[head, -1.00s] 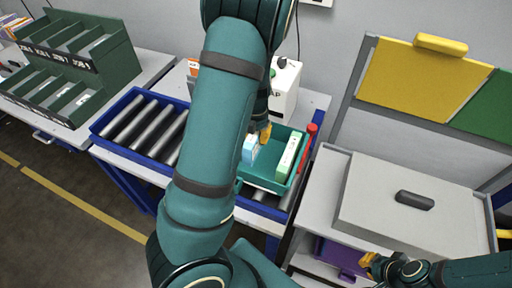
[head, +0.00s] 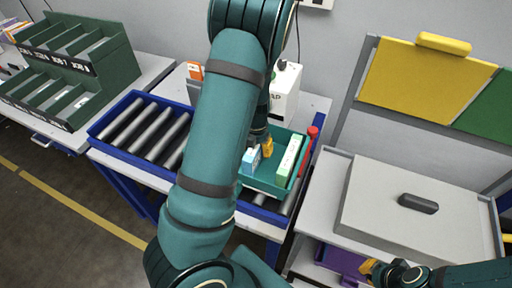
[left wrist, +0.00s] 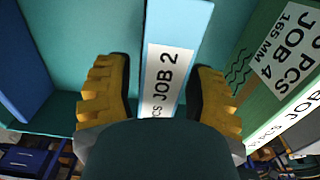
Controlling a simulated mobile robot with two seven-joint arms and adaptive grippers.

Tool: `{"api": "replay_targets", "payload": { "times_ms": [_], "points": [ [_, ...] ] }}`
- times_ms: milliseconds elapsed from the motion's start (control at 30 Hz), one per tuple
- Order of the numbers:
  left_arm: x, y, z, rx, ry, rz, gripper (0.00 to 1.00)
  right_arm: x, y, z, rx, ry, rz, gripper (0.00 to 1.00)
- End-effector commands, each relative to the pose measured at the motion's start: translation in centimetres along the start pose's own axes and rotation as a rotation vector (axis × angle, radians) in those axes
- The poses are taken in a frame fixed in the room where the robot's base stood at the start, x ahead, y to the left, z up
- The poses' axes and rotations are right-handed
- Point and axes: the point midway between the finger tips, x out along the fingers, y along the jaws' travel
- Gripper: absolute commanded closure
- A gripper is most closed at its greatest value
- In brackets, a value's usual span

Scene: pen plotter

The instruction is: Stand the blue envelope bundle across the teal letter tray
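The light blue envelope bundle (head: 250,160) stands in the left part of the teal letter tray (head: 262,187). In the left wrist view the bundle (left wrist: 178,35) shows a white JOB 2 label between my left fingers. My left gripper (head: 266,147) is down at the tray. Its yellow fingers (left wrist: 158,95) straddle the bundle, with a narrow gap on the left side; contact on the right is unclear. My right gripper (head: 368,268) is low at the right, far from the tray; its opening is not clear.
A green bundle (head: 289,160) marked JOB 4 stands at the tray's right side. The tray sits on a blue-framed roller conveyor (head: 150,125). A red bar (head: 309,145) and a white box (head: 286,95) are close by. A grey case (head: 410,200) is at right.

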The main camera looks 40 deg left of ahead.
Motion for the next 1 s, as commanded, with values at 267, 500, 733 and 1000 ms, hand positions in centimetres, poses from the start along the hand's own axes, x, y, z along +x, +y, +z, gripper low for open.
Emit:
{"api": "replay_targets", "payload": {
  "times_ms": [267,500,733,1000],
  "points": [
    [-0.2,0.0,0.0,0.0,0.0,-0.001,0.45,-0.1,0.0,0.0,0.0,0.0,0.0,1.0],
    [-3.7,-0.1,0.1,0.002,-0.003,-0.001,0.45,-1.5,-0.5,-0.3,0.001,0.004,-0.001,1.0],
    [-8.6,-0.1,0.1,0.003,-0.003,-0.001,0.45,-3.4,-1.1,-0.6,0.001,0.004,-0.006,1.0],
    [-11.9,-0.1,0.1,0.001,-0.001,-0.001,0.45,-4.7,-1.5,-0.7,0.001,0.004,-0.008,1.0]
  ]
}}
